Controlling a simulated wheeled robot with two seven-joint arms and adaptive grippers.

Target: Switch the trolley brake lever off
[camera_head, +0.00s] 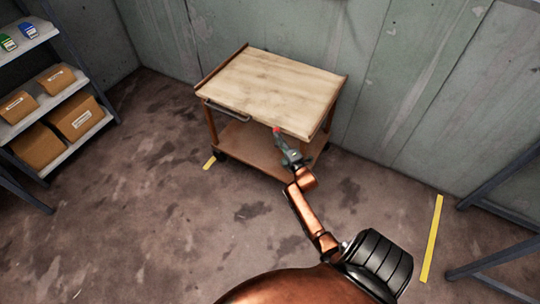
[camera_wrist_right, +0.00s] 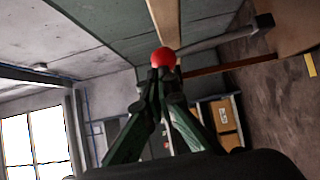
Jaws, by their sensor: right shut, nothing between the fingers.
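The trolley (camera_head: 272,88) has a pale wooden top, brown legs and a lower shelf, and stands by the wall. A red ball knob (camera_head: 277,129), seemingly the brake lever's end, shows at the trolley's front edge. It also shows in the right wrist view (camera_wrist_right: 163,57), just beyond my fingertips. The lever's shaft is hidden. My right gripper (camera_head: 281,138) is shut and empty, its tips lined up with the knob. I cannot tell whether they touch it. It also shows in the right wrist view (camera_wrist_right: 161,80). My left gripper is out of view.
A grey handle bar (camera_head: 226,111) runs along the trolley's front left. A shelf rack with boxes (camera_head: 77,118) stands at the left. Dark metal frames (camera_head: 500,178) stand at the right. The floor (camera_head: 150,200) in front is clear, with yellow tape (camera_head: 432,238).

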